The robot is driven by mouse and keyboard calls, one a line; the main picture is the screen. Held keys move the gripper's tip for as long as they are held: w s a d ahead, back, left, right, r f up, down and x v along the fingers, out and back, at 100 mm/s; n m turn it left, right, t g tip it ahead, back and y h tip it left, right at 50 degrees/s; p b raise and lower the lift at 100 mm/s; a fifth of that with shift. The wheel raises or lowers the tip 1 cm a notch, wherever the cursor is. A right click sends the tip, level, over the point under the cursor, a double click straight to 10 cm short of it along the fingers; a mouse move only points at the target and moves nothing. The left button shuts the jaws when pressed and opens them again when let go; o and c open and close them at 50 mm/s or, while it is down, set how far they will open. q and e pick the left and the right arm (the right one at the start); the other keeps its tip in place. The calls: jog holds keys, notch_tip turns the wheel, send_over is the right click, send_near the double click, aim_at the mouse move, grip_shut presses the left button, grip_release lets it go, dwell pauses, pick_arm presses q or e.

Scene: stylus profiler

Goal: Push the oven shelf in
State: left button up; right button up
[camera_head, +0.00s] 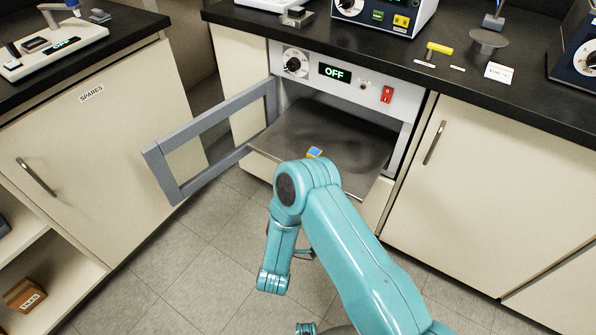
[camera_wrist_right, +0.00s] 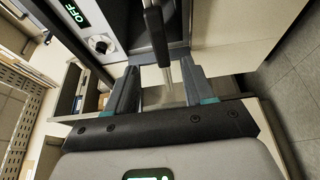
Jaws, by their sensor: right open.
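The oven shelf (camera_head: 325,132) is a flat dark metal sheet that sticks out of the oven's opening below the control panel. The oven door (camera_head: 185,158), a grey frame, stands swung open to the left. My right arm covers part of the shelf's front edge in the head view; whether it touches the shelf cannot be told. My right gripper (camera_wrist_right: 158,92) is open in the right wrist view, with a dark bar showing beyond and between its fingers. My left gripper is not in view.
The oven panel (camera_head: 345,78) has a knob, an OFF display and a red switch. Cabinets stand left (camera_head: 95,150) and right (camera_head: 500,190) of the oven. The black counter (camera_head: 465,72) above carries instruments. The tiled floor (camera_head: 150,275) in front is clear.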

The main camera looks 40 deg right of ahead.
jog(key=b+x, duration=0.1)
jog(key=x, duration=1.2)
jog(key=shift+b, duration=0.4)
grip_shut()
